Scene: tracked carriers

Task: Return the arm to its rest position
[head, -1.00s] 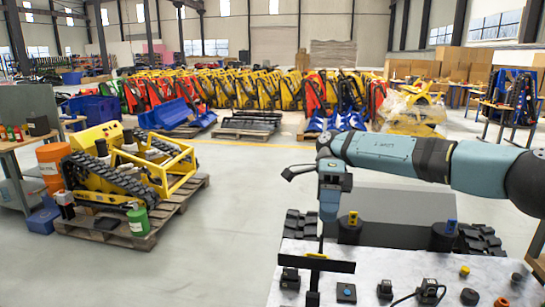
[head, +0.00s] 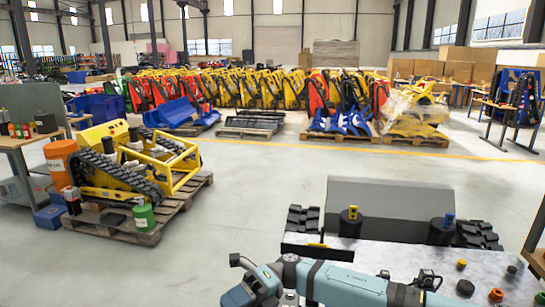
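My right arm (head: 345,287) comes in from the lower right and lies low along the bottom of the head view, in front of the table. Its wrist (head: 262,284) is near the bottom edge, left of the table. The fingers are not in the picture, so I cannot see whether they hold anything. My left arm and gripper are not in view.
A grey-topped table (head: 400,258) holds a black bar (head: 308,250), small black devices and coloured knobs. A grey tracked carrier (head: 385,203) stands behind it. A yellow tracked machine (head: 125,172) rests on a pallet at left. The floor between is clear.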

